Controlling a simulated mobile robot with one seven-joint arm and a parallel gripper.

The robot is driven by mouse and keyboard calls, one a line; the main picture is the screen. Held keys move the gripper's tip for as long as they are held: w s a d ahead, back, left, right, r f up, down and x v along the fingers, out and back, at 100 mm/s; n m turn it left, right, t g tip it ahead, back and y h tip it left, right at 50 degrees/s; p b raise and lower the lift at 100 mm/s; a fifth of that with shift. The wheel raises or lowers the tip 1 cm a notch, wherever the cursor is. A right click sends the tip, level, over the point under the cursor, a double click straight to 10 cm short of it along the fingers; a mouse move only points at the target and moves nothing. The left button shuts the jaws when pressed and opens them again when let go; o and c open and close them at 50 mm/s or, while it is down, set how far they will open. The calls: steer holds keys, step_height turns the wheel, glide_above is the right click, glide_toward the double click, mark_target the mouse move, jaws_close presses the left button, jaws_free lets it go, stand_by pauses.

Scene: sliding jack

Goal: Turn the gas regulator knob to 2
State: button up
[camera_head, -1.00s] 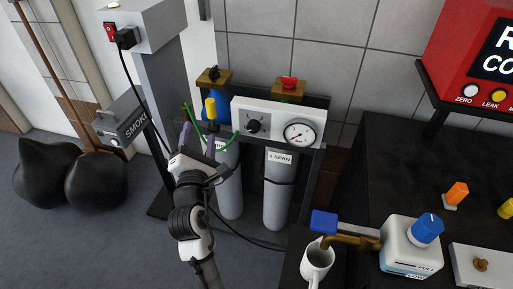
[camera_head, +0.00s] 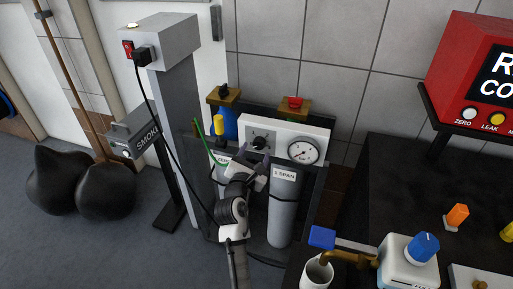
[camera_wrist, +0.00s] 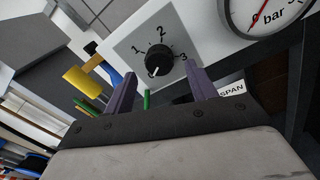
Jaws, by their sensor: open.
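The gas regulator knob (camera_head: 260,143) is a black round dial on a white panel (camera_head: 316,130) above two gas cylinders. In the wrist view the knob (camera_wrist: 158,65) carries a white mark pointing down and slightly left, away from the printed 2, which is above it. The numbers 1, 2 and 3 run around the dial. My gripper (camera_head: 256,157) is just below and in front of the knob in the head view. In the wrist view my gripper (camera_wrist: 161,83) is open, its two purple fingers apart with the knob ahead between them. The fingers appear not to touch it.
A pressure gauge (camera_head: 303,152) sits right of the knob. The SPAN cylinder (camera_head: 283,205) is below the panel. A dark bench (camera_head: 400,180) with a mug is at the right.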

steer(key=shift+x, duration=1.3)
steer(key=c, duration=1)
